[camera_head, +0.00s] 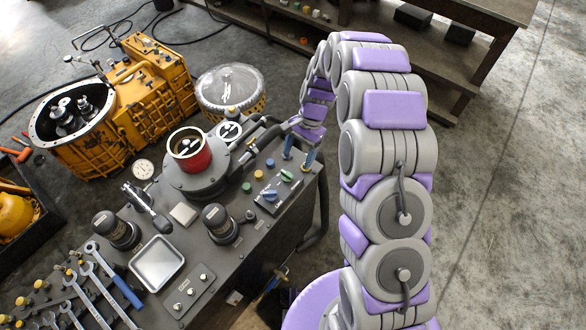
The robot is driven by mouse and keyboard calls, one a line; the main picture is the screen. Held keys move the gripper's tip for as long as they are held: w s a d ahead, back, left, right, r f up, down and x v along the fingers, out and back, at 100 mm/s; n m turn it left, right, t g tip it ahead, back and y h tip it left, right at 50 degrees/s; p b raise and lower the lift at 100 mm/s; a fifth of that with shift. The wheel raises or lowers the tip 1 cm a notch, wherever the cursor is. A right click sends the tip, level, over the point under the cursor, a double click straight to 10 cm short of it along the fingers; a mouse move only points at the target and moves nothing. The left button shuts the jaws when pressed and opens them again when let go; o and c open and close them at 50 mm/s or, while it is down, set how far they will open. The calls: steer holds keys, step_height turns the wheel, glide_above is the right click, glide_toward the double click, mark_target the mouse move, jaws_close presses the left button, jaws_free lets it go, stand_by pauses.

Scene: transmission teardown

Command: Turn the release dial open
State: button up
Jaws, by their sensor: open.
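My gripper (298,160) hangs at the end of my purple and grey arm, over the right edge of the dark control bench (245,225). Its two fingers are spread, with nothing visible between them. A small panel on the bench carries a blue knob (270,195) and a green knob (287,176), just below and left of the fingers. I cannot tell which control is the release dial. Whether the fingers touch anything is unclear.
A red-ringed cylinder (190,150) stands on the bench, with black knobs (217,221) and a metal tray (157,264) nearer. Wrenches (98,285) lie lower left. A yellow transmission housing (150,90) stands beyond. The floor at right is clear.

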mark_target(287, 172)
steer(key=a+f, duration=0.1)
steer(key=f, duration=0.1)
steer(key=s+a+f, duration=0.1)
steer(key=a+f, duration=0.1)
steer(key=s+a+f, duration=0.1)
steer(key=a+f, duration=0.1)
steer(key=shift+d+f, duration=0.2)
steer(key=shift+d, duration=0.05)
steer(key=shift+d+r, duration=0.1)
steer(key=shift+d, duration=1.05)
steer(key=shift+c, duration=0.3)
steer(key=shift+a, duration=1)
steer(key=c, duration=0.6)
steer(key=shift+d, duration=0.3)
steer(key=c, duration=0.4)
